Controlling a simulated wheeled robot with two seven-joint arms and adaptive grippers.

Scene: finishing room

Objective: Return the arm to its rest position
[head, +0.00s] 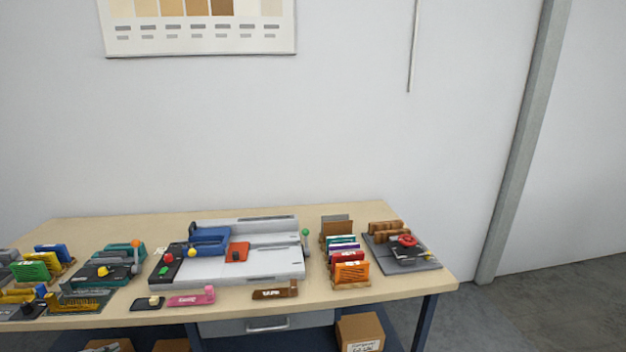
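Neither of my arms nor either gripper shows in the head view. The view looks at a workbench (225,307) with a light wooden top against a pale wall. In the middle of the bench is a grey machine (275,265) with a blue part (210,240), an orange block (237,252) and a dark control panel with red and green buttons on its left. Where my grippers are relative to these things cannot be seen.
A rack of coloured pieces (352,272) and a dark plate with a red knob (407,241) stand at the right. A teal device (105,268) and coloured holders (35,270) stand at the left. Cardboard boxes (360,332) are under the bench. Floor at right is clear.

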